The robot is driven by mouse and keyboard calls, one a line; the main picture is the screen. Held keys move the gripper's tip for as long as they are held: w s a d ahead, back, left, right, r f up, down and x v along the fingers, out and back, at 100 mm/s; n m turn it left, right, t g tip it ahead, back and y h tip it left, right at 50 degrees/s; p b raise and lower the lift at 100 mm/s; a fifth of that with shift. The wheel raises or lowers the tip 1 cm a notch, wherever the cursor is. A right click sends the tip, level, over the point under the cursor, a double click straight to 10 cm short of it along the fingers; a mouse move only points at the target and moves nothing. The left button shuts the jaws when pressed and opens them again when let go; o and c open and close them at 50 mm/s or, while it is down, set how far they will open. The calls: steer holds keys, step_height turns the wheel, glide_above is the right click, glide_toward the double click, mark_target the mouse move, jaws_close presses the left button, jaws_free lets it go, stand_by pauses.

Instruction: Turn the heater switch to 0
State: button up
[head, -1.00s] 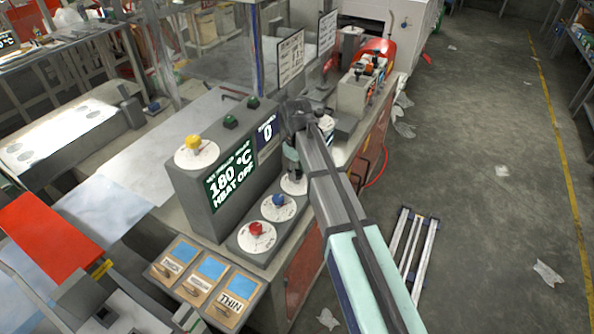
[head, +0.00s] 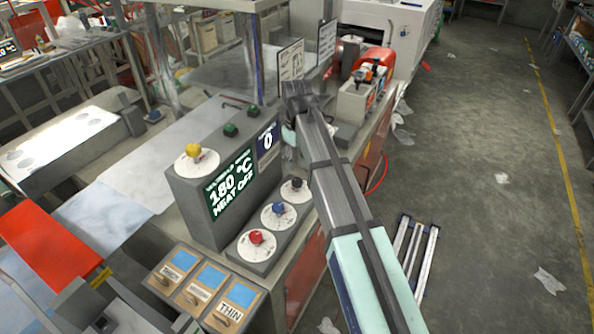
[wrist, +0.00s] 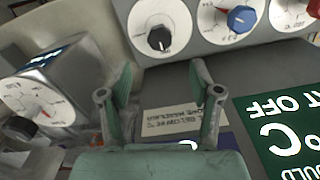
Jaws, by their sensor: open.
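Black (head: 296,183), blue (head: 279,207) and red (head: 256,237) knobs sit on white dials along the lower step. A yellow knob (head: 193,151) is on top. I cannot tell which is the heater switch; dial marks are too small to read. In the wrist view, my gripper (wrist: 160,75) is open and empty, apart from the black knob (wrist: 159,39) above it. The blue knob (wrist: 240,18) is at upper right. The arm partly hides my fingers in the head view.
Two green buttons (head: 230,130) stand on the box top. Sign boards (head: 290,67) stand behind my gripper. In the wrist view, another dial (wrist: 36,102) is at left.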

step_height(320, 180, up, 3)
steer(key=shift+r, duration=0.2)
stand_by(0.4)
